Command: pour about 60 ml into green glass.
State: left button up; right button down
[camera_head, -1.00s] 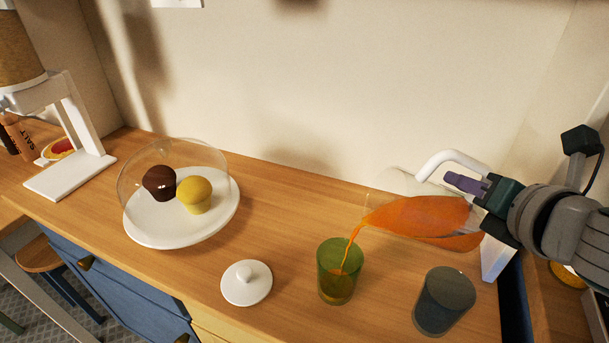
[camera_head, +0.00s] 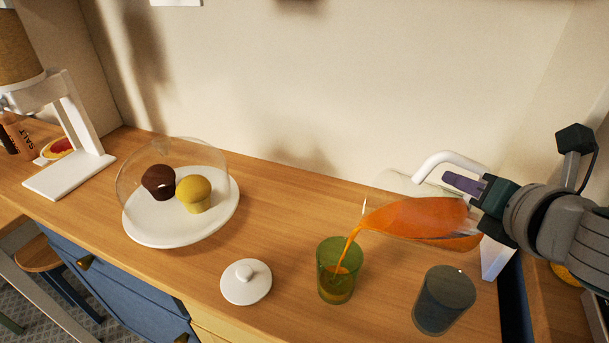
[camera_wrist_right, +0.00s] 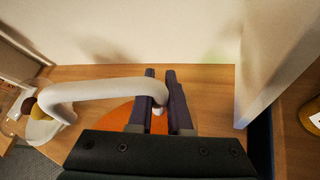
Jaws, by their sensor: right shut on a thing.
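A clear jug (camera_head: 420,218) of orange liquid is tipped far over to the left. My right gripper (camera_head: 466,184) is shut on its white handle, which also shows between the fingers in the right wrist view (camera_wrist_right: 95,88). An orange stream runs from the jug's mouth into the green glass (camera_head: 338,270). The glass stands upright on the wooden counter with orange liquid in its lower part. The exact level is hard to read. My left gripper is not in view.
A dark grey glass (camera_head: 444,300) stands right of the green glass. A white knobbed lid (camera_head: 246,282) lies to its left. A white plate (camera_head: 150,232) with two muffins under a clear dome is farther left. The counter behind the lid is clear.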

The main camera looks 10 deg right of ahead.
jog(key=shift+d+r+m+p, duration=0.2)
jog(key=shift+r+m+p, duration=0.1)
jog(key=shift+r+p, duration=0.15)
jog(key=f+m+y+b, duration=0.1)
jog(key=f+b, duration=0.1)
jog(key=f+m+y+b, duration=0.1)
jog(key=b, duration=0.1)
jog(key=shift+d+m+t+y, duration=0.25)
jog(key=shift+m+t+y, duration=0.05)
jog(key=shift+t, duration=0.1)
jog(key=shift+a+r, duration=0.1)
jog(key=shift+r, duration=0.05)
jog(key=shift+f+m+b, duration=0.2)
jog(key=shift+m+b, duration=0.1)
jog(key=shift+b, duration=0.05)
jog(key=shift+d+r+m+y, duration=0.3)
jog(key=shift+r+y, duration=0.1)
